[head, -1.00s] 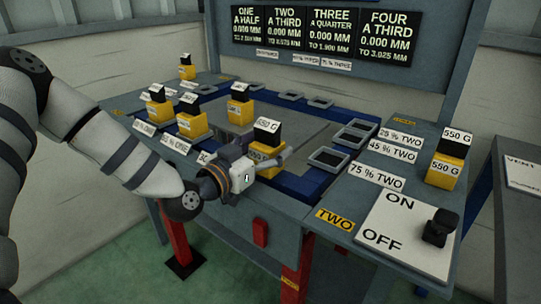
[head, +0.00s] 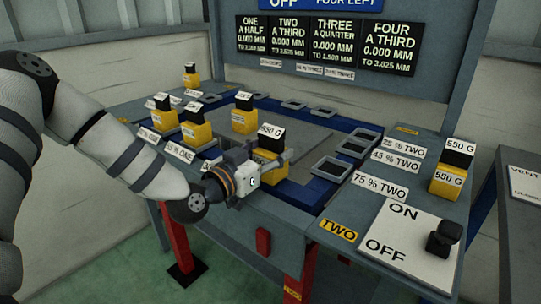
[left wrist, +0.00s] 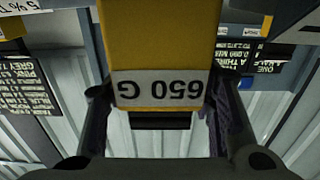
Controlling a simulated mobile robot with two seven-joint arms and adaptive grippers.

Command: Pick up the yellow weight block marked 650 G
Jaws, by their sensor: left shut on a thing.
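The yellow weight block (head: 271,168) with a black top and a white 650 G label is at the front of the bench in the head view. My left gripper (head: 266,160) is shut on it, reaching in from the front left. In the left wrist view the block (left wrist: 160,45) fills the upper middle, its 650 G label upside down, with the fingers of my gripper (left wrist: 160,100) on both sides. The fingers and wrist hide part of the block in the head view. My right gripper is not in view.
Several other yellow blocks stand at the left and back, one (head: 243,120) just behind. A yellow 550 G block (head: 448,180) stands on the right panel near the ON/OFF plate (head: 405,225). Square frames (head: 333,168) line the recessed deck. A display board (head: 330,45) rises behind.

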